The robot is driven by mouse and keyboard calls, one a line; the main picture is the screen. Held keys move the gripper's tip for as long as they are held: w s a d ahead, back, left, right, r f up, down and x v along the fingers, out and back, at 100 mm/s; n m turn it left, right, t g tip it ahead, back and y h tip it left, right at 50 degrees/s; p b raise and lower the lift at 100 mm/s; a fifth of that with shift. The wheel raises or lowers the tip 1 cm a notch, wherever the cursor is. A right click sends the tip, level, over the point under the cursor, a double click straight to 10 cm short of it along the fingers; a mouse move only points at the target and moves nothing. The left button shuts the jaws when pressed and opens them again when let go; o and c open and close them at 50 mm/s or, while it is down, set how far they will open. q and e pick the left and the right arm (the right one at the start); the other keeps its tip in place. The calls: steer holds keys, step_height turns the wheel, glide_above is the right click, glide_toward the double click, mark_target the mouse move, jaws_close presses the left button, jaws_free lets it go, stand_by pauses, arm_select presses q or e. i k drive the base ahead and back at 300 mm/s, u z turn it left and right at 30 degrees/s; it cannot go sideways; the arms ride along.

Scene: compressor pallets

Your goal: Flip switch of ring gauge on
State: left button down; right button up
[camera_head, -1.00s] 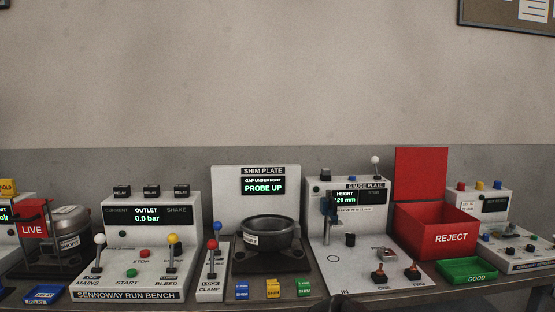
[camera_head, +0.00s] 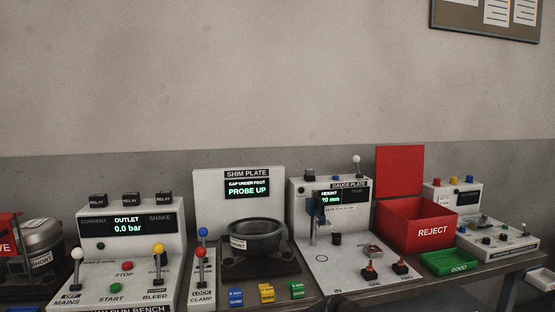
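No label reading "ring gauge" is legible. At the far right stands a small white device (camera_head: 495,242) with a back panel (camera_head: 442,197), red, yellow and blue knobs on top, and small knobs and levers on its sloped base; its lettering is too small to read. Left of the red bin is the gauge plate station (camera_head: 300,208), with a display reading HEIGHT, a white-ball lever (camera_head: 357,160) pointing up, and two red-and-black switches (camera_head: 369,272) (camera_head: 400,267) on its base. Neither of my grippers is in view.
The red REJECT bin (camera_head: 420,235) and green GOOD tray (camera_head: 449,264) stand between those stations. Left are the shim plate station (camera_head: 208,190) with a dark ring-shaped part (camera_head: 256,236), and the run bench (camera_head: 92,245). A white tray (camera_head: 541,279) shows at lower right.

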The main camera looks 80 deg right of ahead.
mark_target(356, 158)
steer(key=z, duration=3.4)
